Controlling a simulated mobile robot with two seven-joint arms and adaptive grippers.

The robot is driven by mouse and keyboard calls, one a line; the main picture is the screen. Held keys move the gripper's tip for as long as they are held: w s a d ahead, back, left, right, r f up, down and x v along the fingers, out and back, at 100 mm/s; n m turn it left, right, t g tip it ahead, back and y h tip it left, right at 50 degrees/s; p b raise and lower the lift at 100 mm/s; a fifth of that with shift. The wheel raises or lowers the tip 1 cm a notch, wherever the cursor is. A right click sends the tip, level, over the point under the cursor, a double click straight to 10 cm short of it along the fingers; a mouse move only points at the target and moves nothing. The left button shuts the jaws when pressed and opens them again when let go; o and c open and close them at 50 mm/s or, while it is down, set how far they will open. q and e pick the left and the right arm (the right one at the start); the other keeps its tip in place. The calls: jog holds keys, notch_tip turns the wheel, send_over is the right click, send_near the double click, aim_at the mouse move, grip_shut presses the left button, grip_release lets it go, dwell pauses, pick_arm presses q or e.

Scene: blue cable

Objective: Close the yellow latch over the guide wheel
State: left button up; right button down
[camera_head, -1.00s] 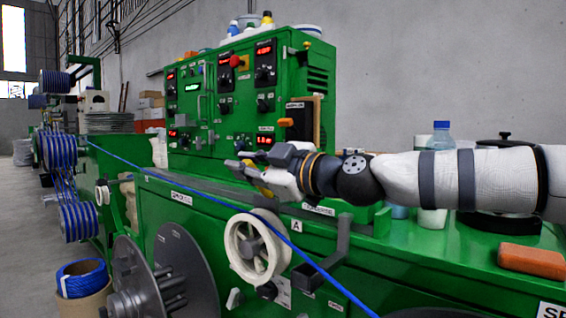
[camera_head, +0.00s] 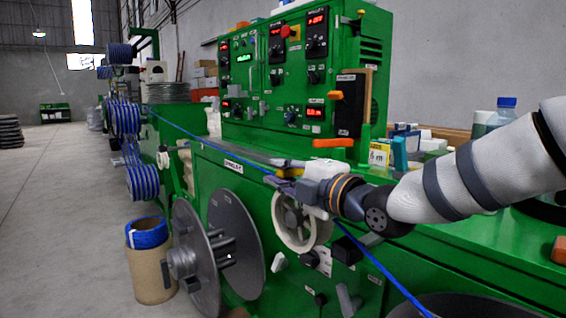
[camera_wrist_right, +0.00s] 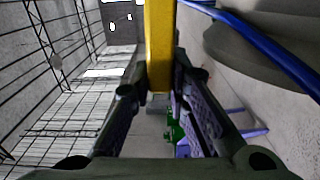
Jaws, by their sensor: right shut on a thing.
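The cream guide wheel (camera_head: 318,232) stands on the front of the green machine in the head view, its upper part hidden by my right gripper. The blue cable (camera_head: 385,270) comes from the left, passes behind the gripper at the wheel and runs down to the lower right. My right gripper (camera_head: 284,176) is at the top of the wheel. It is shut on the yellow latch (camera_head: 291,172). In the right wrist view the latch (camera_wrist_right: 160,45) is a yellow bar between both fingers (camera_wrist_right: 165,95), with the cable (camera_wrist_right: 265,45) to its right. My left gripper is out of view.
The control panel (camera_head: 290,60) rises behind the wheel. Two grey reel discs (camera_head: 236,243) stand left of the wheel, and a cardboard drum (camera_head: 152,272) with a blue coil stands on the floor. A blue-capped bottle (camera_head: 505,113) and small boxes stand on the machine top.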

jog(key=shift+f+n, duration=0.1)
jog(key=shift+n, duration=0.3)
jog(key=shift+f, duration=0.1)
jog(key=c, duration=1.5)
grip_release()
jog(key=v, duration=1.2)
